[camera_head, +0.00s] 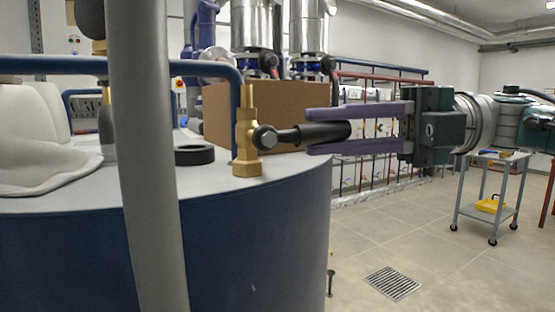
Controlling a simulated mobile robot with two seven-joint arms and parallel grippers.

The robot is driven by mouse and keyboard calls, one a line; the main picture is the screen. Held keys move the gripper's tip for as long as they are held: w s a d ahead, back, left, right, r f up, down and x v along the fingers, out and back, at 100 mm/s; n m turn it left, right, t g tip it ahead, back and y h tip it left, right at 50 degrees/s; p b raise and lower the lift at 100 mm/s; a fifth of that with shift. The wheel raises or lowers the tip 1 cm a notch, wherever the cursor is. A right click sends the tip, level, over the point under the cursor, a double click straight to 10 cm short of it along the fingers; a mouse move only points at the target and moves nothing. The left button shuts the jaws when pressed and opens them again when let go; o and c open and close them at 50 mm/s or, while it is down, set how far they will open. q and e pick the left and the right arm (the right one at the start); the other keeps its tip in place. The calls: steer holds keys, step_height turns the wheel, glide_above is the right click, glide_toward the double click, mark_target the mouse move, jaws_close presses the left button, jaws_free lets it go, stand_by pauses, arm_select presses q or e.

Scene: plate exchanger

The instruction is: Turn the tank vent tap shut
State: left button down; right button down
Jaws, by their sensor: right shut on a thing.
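The tank vent tap (247,140) is a brass fitting standing upright on the pale top of a blue tank (255,235), near its right edge. Its black lever (315,133) points to the right, roughly level, from a dark round hub. My right gripper (330,130) comes in from the right with its two purple fingers above and below the lever's end, shut on it. My left gripper does not show.
A grey post (150,170) stands in front of the tank. A black ring (194,155), a cardboard box (285,112) and a pale cloth-like sack (40,150) are around the tank top.

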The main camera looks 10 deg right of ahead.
steer(key=shift+f+y+b, duration=0.3)
steer(key=shift+y+b, duration=0.1)
steer(key=shift+b, duration=0.1)
steer(key=c, duration=0.7)
jaws_free()
steer(key=d+b, duration=0.4)
steer(key=d, duration=0.5)
steer(key=shift+s+d+b, duration=0.3)
steer(key=shift+s+d, duration=0.1)
